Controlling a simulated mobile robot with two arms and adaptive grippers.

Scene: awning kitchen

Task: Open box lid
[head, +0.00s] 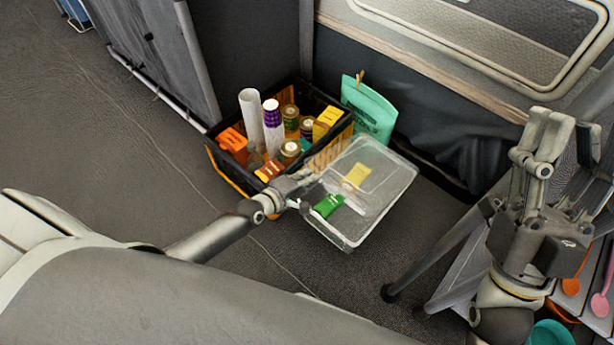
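A clear plastic box (375,213) with a see-through lid sits on the floor in the middle of the head view. The lid appears to lie closed over it. A yellow packet (357,175) and a green packet (329,205) show through the plastic. My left gripper (309,192) is at the box's left edge, with its fingers apart. I cannot tell whether it touches the lid. My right gripper (548,128) is raised at the right, away from the box, with its fingers pointing up. Its finger gap is unclear.
A black and yellow crate (225,170) with jars, packets and a white roll (252,116) stands just behind the box. A teal bag (369,112) leans by the wall. A table with orange and pink utensils (601,305) is at the right. Open floor lies left.

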